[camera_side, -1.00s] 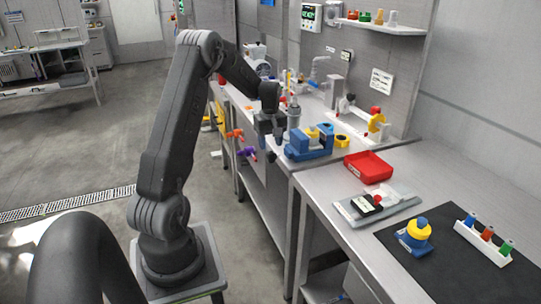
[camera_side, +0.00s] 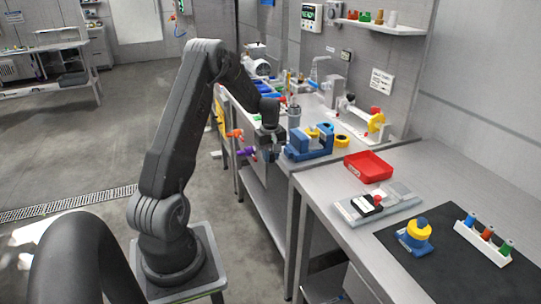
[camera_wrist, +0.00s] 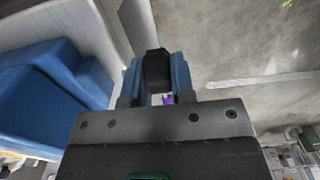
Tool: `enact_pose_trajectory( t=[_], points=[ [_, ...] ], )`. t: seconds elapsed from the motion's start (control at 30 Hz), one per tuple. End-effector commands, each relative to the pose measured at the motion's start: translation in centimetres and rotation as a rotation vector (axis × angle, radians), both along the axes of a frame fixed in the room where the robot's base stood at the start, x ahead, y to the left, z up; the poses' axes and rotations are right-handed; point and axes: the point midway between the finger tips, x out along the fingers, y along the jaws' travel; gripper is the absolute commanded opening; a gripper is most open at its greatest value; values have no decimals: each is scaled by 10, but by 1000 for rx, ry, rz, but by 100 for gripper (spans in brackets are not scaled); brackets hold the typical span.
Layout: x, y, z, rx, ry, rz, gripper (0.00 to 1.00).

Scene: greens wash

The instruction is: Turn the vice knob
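The blue vice (camera_side: 308,146) with yellow parts stands at the bench's front edge in the side view. Its blue body (camera_wrist: 45,85) fills the left of the wrist view. My gripper (camera_side: 270,153) is at the vice's left end, in front of the bench edge. In the wrist view my gripper (camera_wrist: 158,75) has its two blue fingers on either side of the black vice knob (camera_wrist: 157,68). The knob fills nearly all the space between them. I cannot tell whether the fingers press on it. In the side view the knob is hidden by my gripper.
Orange (camera_side: 235,133) and purple (camera_side: 246,152) handles stick out from the bench front, left of my gripper. A red tray (camera_side: 368,167) stands right of the vice. The floor before the bench is clear.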

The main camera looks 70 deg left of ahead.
Motion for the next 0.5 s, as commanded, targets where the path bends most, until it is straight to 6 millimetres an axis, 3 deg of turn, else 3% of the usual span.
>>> enact_pose_trajectory(
  t=[0.2,0.5],
  points=[
    [0,0,0,0,0,0,1],
    [0,0,1,33,0,-1,0]
  ],
)
